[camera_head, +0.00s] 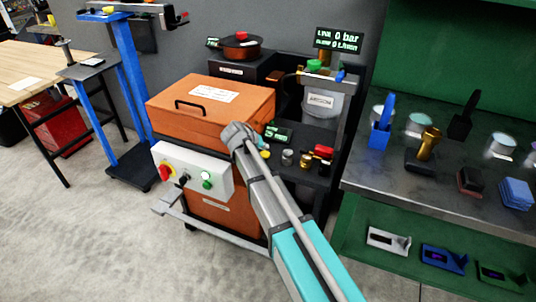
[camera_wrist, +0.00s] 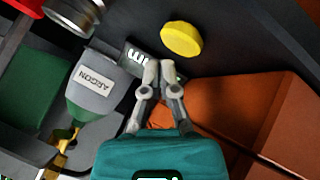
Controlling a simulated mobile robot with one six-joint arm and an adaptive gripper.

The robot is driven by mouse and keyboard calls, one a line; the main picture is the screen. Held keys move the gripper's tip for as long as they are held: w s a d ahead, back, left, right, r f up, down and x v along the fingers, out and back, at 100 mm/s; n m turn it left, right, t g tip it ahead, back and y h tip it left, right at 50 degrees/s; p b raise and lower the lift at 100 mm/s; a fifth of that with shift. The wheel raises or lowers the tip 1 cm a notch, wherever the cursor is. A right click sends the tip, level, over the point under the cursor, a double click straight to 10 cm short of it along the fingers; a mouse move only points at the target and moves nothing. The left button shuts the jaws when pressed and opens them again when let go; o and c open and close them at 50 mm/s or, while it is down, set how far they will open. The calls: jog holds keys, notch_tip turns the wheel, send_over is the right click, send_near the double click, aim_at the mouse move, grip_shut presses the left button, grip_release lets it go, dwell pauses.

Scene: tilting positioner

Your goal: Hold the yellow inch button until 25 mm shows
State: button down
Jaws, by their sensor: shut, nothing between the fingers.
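The yellow inch button (camera_wrist: 181,39) is a round yellow cap on a dark surface in the wrist view. A sliver of it shows in the head view (camera_head: 265,154), beside my arm's end. My gripper (camera_wrist: 158,66) is shut and empty. In the wrist picture its fingertips lie just below and left of the button, with a gap between. Whether they touch it in depth I cannot tell. The small display (camera_wrist: 135,56) is partly hidden behind the fingers, with only part of its lettering showing. In the head view the display (camera_head: 278,135) is lit green, its figures too small to read.
An orange box (camera_head: 215,105) with a handle stands left of my arm. Below it is a white control panel (camera_head: 192,171) with red and green buttons. An argon container (camera_head: 321,100) stands behind. Small knobs (camera_head: 305,161) sit right of the button. A bench (camera_head: 440,200) is at right.

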aim_at(264, 154)
jog(key=shift+r+p, duration=2.3)
jog(key=shift+r, duration=0.15)
jog(key=shift+w, duration=0.1)
